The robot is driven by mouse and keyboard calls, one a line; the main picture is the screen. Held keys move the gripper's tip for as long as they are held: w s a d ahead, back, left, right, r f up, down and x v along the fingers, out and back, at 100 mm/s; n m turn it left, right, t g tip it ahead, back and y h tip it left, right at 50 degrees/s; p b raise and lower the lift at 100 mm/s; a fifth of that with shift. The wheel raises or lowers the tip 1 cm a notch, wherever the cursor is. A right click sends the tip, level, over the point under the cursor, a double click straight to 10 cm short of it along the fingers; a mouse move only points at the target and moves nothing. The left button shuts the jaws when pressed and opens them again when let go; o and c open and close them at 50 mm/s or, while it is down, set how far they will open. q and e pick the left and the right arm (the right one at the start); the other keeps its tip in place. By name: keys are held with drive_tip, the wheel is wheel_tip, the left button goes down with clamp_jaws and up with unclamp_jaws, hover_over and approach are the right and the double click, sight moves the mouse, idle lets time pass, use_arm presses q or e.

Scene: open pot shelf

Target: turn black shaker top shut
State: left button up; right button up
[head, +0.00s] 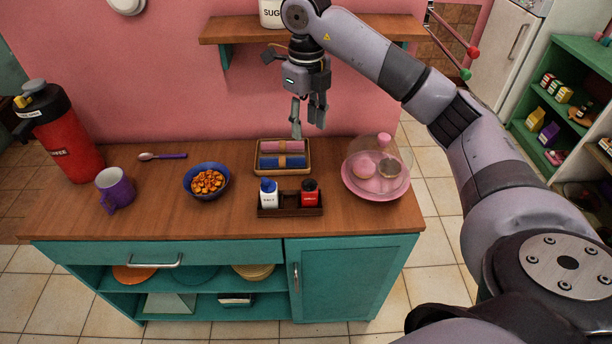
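The shaker with the black top (310,185) has a red body (309,199) and stands upright at the right in a dark wooden caddy (290,212) near the counter's front. Beside it on the left stands a white shaker with a blue top (268,194). From here I cannot tell how far the black top is turned. My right gripper (307,124) hangs fingers down above the back of the counter, behind and above the shakers. Its fingers are apart with nothing between them, and it touches neither shaker. My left gripper is not in view.
A tray of rolled cloths (257,166) lies behind the caddy. A pink cake stand with a clear dome (350,183) is to the right. A bowl of orange pieces (207,182), a purple mug (115,189) and a red flask (66,140) are left. A wall shelf (240,32) hangs behind my gripper.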

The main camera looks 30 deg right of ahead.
approach(306, 181)
wheel_tip(306, 181, down, 7)
drive_tip(key=shift+p, duration=1.2)
drive_tip(key=shift+f, duration=0.8)
clamp_jaws()
